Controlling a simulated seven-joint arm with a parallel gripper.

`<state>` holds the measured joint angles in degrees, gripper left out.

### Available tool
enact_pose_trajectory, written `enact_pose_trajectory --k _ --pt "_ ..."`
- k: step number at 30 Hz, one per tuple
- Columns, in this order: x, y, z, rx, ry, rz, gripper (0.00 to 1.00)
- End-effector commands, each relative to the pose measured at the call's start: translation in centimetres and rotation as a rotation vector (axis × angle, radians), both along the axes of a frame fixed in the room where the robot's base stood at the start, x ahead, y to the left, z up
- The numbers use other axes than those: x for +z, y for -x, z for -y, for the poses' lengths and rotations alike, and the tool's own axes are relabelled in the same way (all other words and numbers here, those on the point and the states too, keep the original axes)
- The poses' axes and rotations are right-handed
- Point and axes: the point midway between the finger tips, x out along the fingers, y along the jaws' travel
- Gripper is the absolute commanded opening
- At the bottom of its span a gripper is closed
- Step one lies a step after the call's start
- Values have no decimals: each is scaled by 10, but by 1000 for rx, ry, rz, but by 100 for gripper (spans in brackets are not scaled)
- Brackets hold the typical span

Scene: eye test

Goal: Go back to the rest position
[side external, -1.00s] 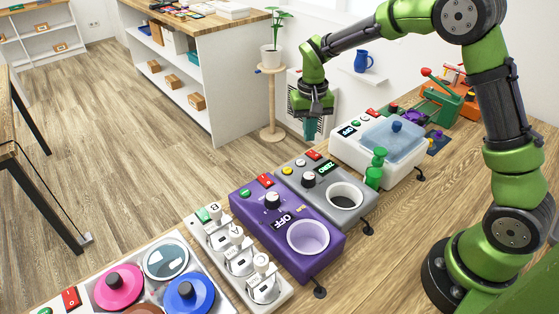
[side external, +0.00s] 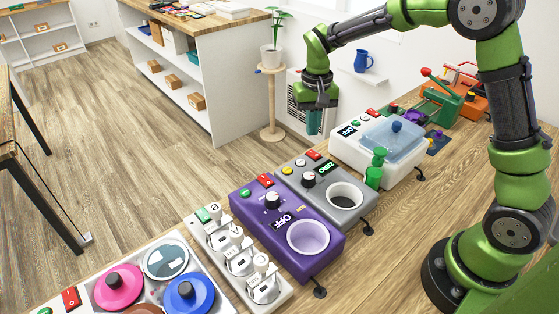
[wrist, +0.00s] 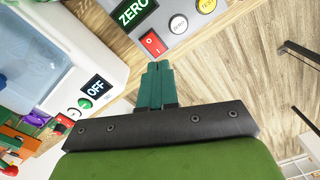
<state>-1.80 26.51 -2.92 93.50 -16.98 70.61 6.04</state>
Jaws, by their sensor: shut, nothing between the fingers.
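My gripper (side external: 314,122) hangs from the green arm above the far edge of the bench, beyond the grey and white devices. It points down. In the wrist view its teal fingers (wrist: 158,68) are together with nothing between them. No task object is in it.
Below stand a white device with a blue lid (side external: 392,140), a grey device reading ZERO (side external: 340,218), a purple device (side external: 290,255) and a white switch strip (side external: 218,232). A green weight-like piece (side external: 375,168) stands between devices. A plant (side external: 273,32) on a stand is behind the gripper.

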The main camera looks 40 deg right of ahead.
Motion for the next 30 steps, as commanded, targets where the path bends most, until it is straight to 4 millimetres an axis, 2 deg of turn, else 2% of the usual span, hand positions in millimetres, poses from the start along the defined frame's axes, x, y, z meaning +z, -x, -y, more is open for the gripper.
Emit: enact_pose_trajectory --k 10,18,24,30 --pt "69 94 -20 78 -86 231 0" --pt "101 173 -30 113 -118 462 0" --pt "112 205 -33 117 -124 584 0" --pt "124 210 -33 118 -120 639 0"
